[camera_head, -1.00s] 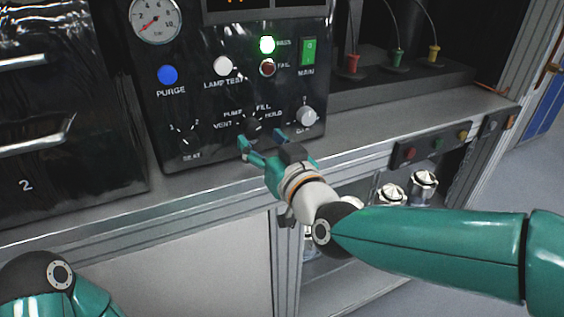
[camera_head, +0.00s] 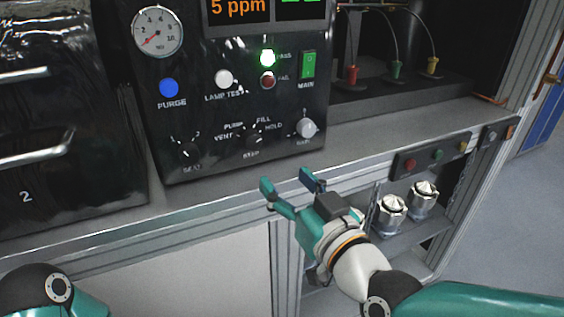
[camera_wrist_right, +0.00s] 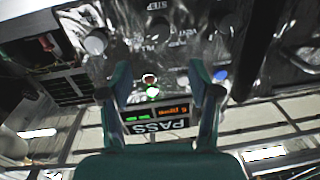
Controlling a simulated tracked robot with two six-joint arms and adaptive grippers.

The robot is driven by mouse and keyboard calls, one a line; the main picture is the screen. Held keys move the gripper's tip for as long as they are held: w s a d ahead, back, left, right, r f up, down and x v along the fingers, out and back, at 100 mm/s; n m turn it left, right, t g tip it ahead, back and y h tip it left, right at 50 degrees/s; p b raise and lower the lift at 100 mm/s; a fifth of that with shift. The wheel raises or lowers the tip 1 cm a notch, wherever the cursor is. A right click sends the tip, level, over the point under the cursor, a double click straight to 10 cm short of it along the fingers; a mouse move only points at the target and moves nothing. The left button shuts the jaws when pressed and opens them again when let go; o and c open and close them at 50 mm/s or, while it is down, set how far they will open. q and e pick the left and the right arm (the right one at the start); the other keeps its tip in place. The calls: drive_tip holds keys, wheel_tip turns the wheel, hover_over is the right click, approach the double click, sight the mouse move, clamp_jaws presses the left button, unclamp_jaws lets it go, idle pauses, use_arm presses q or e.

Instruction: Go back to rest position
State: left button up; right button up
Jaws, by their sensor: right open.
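My right gripper (camera_head: 288,183) is open and empty in the head view. It is in front of the bench edge, below the black control panel (camera_head: 225,105) and apart from its knobs. In the right wrist view its two teal fingers (camera_wrist_right: 165,88) are spread, with the panel beyond them. The middle rotary knob (camera_head: 253,140) on the panel is uncovered. In the head view, part of my left arm shows at the lower left corner; its gripper is out of view.
The bench edge (camera_head: 215,217) runs just behind the right gripper. Metal-capped housings (camera_head: 392,212) stand on a shelf right of it. A button strip (camera_head: 432,157) is on the bench front. A black drawer cabinet (camera_head: 70,120) stands at left. The floor at right is clear.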

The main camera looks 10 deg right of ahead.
drive_tip(key=w+d+f+m+g+h+p, duration=0.1)
drive_tip(key=w+d+f+g+h+p, duration=0.2)
drive_tip(key=f, duration=0.9)
drive_tip(key=w+d+f+m+g+h+p, duration=0.1)
drive_tip(key=d+f+g+p, duration=0.3)
drive_tip(key=f, duration=0.7)
drive_tip(key=s+d+f+m+g+p, duration=0.1)
drive_tip(key=s+f+g, duration=0.15)
drive_tip(key=f, duration=0.35)
drive_tip(key=s+d+f+g+p, duration=0.1)
drive_tip(key=s+d+f, duration=0.1)
drive_tip(key=s+f, duration=0.3)
drive_tip(key=s+a+f+m+g, duration=0.1)
drive_tip(key=s+f+g, duration=0.1)
drive_tip(key=s+f, duration=0.2)
drive_tip(key=s+a+f+m+g+y+p, duration=0.1)
drive_tip(key=s+a+f+g, duration=0.1)
drive_tip(key=s+f, duration=0.3)
drive_tip(key=s+g, duration=0.1)
drive_tip(key=s, duration=0.3)
drive_tip(key=shift+s+a+m+g, duration=0.2)
drive_tip(key=shift+s+m+g, duration=0.1)
drive_tip(key=shift+s+g, duration=0.05)
